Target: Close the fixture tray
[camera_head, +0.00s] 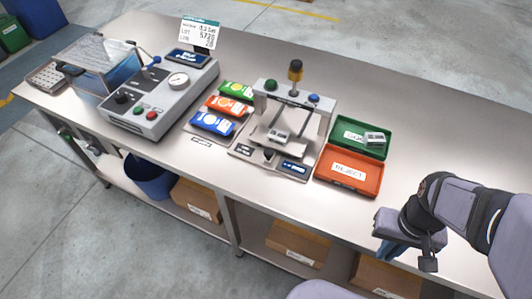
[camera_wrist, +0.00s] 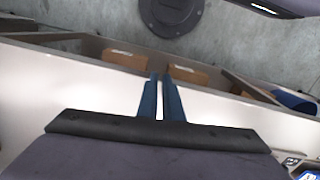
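The grey test fixture (camera_head: 322,112) stands near the middle of the bench in the head view, with two uprights, a green and a blue button and a yellow-and-black knob on top. Its flat metal tray (camera_head: 257,143) sticks out at the front between the uprights, with a small grey block (camera_head: 278,136) on it and a black knob at its front. How far the tray is pulled out is hard to tell. My gripper (camera_head: 388,252) is to the right of the fixture, apart from it, near the bench's front edge. In the wrist view its blue fingers (camera_wrist: 159,88) have a narrow empty gap between them.
A green tray (camera_head: 345,134) holding a grey block and a red REJECT tray (camera_head: 340,181) lie between fixture and gripper. Coloured packets (camera_head: 222,105) and a gauge machine (camera_head: 150,108) stand left. Boxes (camera_head: 297,240) sit on the lower shelf. The bench's right rear is clear.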

